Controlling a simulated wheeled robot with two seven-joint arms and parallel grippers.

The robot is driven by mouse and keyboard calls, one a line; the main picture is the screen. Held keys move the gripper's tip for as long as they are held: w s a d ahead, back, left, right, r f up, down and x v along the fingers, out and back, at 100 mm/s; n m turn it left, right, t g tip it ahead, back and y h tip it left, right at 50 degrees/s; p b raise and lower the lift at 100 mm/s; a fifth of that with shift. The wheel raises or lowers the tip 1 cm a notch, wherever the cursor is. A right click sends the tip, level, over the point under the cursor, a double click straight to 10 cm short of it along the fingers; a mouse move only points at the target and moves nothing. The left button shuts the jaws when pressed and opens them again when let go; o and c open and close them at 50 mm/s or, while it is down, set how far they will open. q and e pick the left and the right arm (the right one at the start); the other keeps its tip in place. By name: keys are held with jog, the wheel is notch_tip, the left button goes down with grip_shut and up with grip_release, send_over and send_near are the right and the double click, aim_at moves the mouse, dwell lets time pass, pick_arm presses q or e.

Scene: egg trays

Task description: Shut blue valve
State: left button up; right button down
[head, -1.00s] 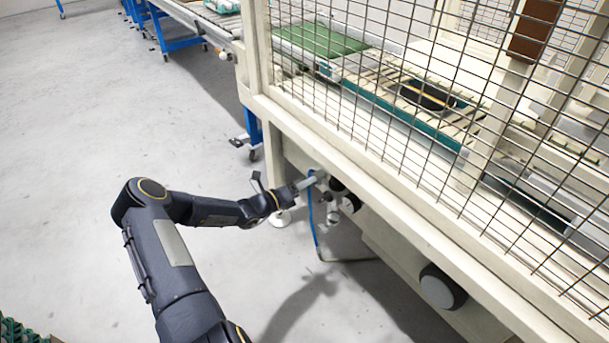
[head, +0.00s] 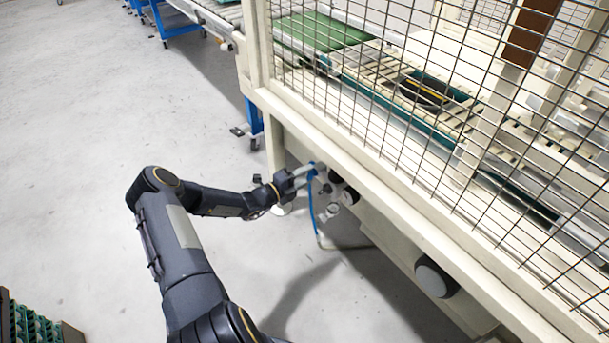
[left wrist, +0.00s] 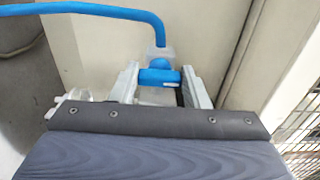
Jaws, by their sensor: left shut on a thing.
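The blue valve (left wrist: 158,76) shows in the left wrist view between the two fingers of my left gripper (left wrist: 158,88). A blue hose (left wrist: 95,10) runs from the valve's top toward the left edge of that view. In the head view my left gripper (head: 303,174) reaches the valve fittings on the side of the machine frame, and the blue hose (head: 312,210) hangs down beside it. The gripper is shut on the blue valve. The fingers hide part of the valve in the head view. My right gripper is not in view.
A beige machine frame (head: 400,205) with a wire mesh guard (head: 400,100) stands at the right. A round dark knob (head: 436,279) sits low on its side. Green trays (head: 35,325) stand at the lower left. The grey floor (head: 90,130) at the left is clear.

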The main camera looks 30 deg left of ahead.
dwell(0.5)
pick_arm(q)
jog(key=o, duration=1)
jog(key=p+v, duration=0.1)
jog(key=v, duration=0.6)
jog(key=shift+s+a, duration=0.2)
jog(key=shift+s, duration=0.2)
